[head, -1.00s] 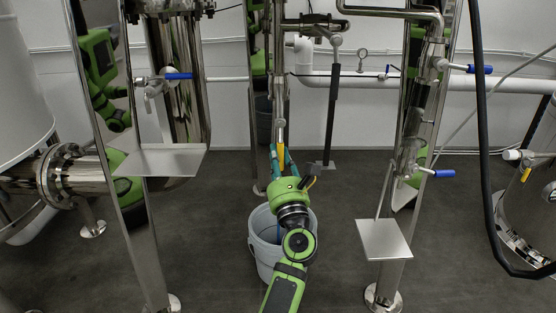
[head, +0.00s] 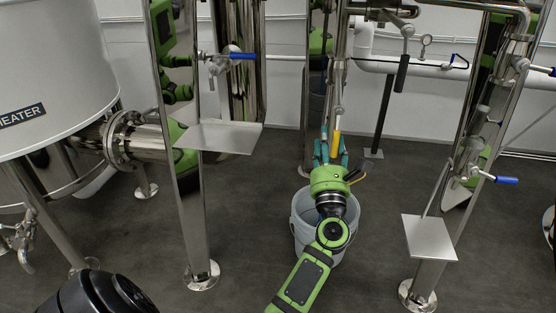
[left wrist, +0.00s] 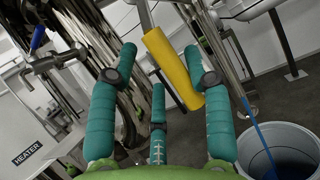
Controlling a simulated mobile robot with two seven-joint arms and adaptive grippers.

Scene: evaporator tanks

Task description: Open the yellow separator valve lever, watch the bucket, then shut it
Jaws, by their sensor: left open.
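The yellow valve lever (head: 336,144) hangs down along a steel pipe in the head view. In the left wrist view it is a yellow cylinder (left wrist: 173,68) between the teal fingers. My left gripper (head: 331,154) is open around the lever; I cannot tell whether the fingers touch it. The grey bucket (head: 303,246) stands on the floor below, partly hidden by my left arm. Its rim also shows at the right of the left wrist view (left wrist: 292,126), where a thin blue line, apparently a stream, runs down into it. My right gripper is not in view.
A steel post with a flat plate (head: 218,138) stands to the left, and another plate (head: 429,238) to the right. Blue-handled valves (head: 242,56) stick out nearby. The heater tank (head: 55,70) is at the far left. Dark floor around the bucket is clear.

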